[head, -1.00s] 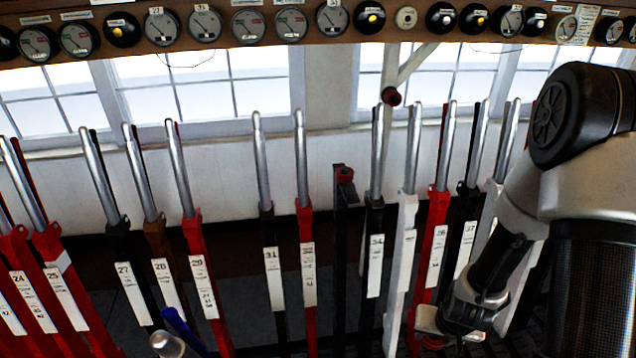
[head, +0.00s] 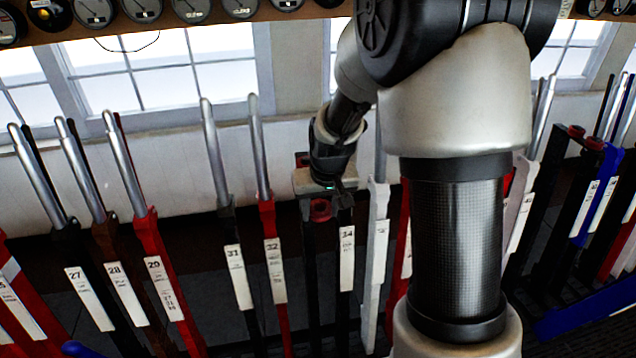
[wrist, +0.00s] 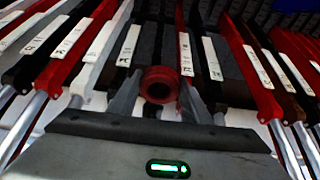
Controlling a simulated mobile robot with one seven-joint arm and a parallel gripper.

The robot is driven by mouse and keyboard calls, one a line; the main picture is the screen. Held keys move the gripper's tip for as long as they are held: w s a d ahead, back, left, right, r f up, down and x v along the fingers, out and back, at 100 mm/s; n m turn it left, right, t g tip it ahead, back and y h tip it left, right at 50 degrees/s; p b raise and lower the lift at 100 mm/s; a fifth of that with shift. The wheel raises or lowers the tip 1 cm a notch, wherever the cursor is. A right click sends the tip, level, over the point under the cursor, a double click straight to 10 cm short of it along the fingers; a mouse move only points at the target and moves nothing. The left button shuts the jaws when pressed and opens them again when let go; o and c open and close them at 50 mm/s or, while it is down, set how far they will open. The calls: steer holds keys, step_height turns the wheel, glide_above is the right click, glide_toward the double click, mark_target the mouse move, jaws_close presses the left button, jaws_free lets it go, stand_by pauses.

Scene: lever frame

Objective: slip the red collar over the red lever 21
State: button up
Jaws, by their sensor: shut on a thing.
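The red collar (wrist: 159,85) is a short ring with a dark round hole. In the wrist view it sits between the two fingertips of my gripper (wrist: 158,98), which is shut on it. In the head view the collar (head: 320,209) shows just below my gripper (head: 322,188), in front of a short black post (head: 311,260) between levers 32 and 34. I cannot tell whether the collar still touches this post. No label reading 21 can be made out, so I cannot point to red lever 21.
Levers with steel handles stand close on both sides: red lever 32 (head: 272,250), black lever 34 (head: 346,255) and a white lever (head: 376,250). Red lever 29 (head: 165,275) is further left. Round instruments line the shelf (head: 150,28) above. My own arm hides several levers.

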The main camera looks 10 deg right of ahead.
step_height(320, 180, up, 8)
steer(key=w+r, duration=0.1)
steer(key=shift+w+d+f+p, duration=0.1)
steer(key=shift+w+f+p, duration=0.2)
steer(key=shift+w, duration=1.35)
steer(key=shift+w+a+f+p, duration=0.1)
steer(key=shift+w+f+p, duration=0.25)
steer(key=shift+w, duration=1.3)
steer(key=shift+w+d+f+p, duration=0.15)
steer(key=shift+w+p, duration=0.3)
steer(key=shift+w, duration=1.2)
steer(key=shift+s, duration=0.15)
steer(key=shift+f, duration=0.2)
steer(key=shift+f+b, duration=2.45)
steer(key=shift+f, duration=0.65)
steer(key=shift+f, duration=0.15)
steer(key=o, duration=1.2)
